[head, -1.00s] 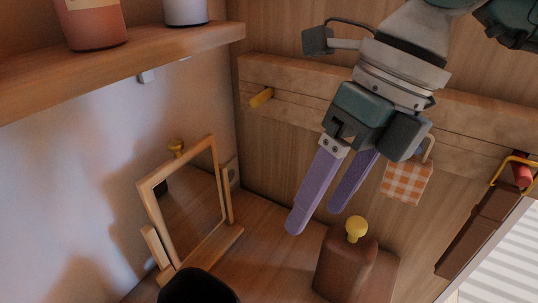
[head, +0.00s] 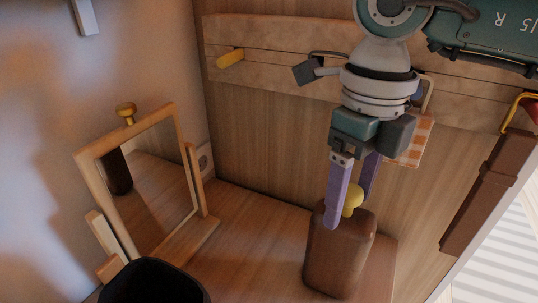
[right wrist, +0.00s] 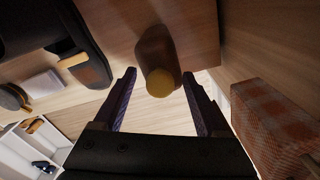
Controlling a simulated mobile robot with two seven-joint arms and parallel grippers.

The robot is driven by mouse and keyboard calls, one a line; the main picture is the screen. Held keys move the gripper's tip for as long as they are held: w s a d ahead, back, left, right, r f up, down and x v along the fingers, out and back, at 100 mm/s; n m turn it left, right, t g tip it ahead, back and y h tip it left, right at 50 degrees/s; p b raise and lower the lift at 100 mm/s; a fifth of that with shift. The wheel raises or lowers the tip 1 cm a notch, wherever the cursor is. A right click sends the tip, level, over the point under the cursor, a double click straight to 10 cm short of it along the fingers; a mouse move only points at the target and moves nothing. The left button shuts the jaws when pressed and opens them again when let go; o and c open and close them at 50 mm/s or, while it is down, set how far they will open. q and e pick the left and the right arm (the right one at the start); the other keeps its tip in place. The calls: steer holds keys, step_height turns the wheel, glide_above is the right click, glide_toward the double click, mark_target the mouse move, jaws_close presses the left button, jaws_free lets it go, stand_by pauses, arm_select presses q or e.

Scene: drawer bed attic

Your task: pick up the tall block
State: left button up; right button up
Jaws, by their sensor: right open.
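The tall block (head: 338,262) is a brown, rounded upright block with a yellow knob (head: 353,200) on top. It stands on the wooden surface near the back panel. My right gripper (head: 350,206) is open, with its purple fingers pointing down at the block's top, one on each side of the knob in the picture. In the right wrist view the brown block (right wrist: 153,48) and its knob (right wrist: 160,83) lie between the open fingers (right wrist: 159,77). Contact with the block cannot be told. My left gripper is not in view.
A wooden-framed mirror (head: 170,213) stands left of the block. A black container (head: 150,283) is at the bottom left. An orange checked cloth (head: 414,142) hangs behind the gripper and shows at right in the wrist view (right wrist: 262,118). A yellow peg (head: 231,57) sticks out of the rail.

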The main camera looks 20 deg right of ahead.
steer(key=shift+c, duration=0.3)
jaws_close()
stand_by(0.3)
stand_by(0.8)
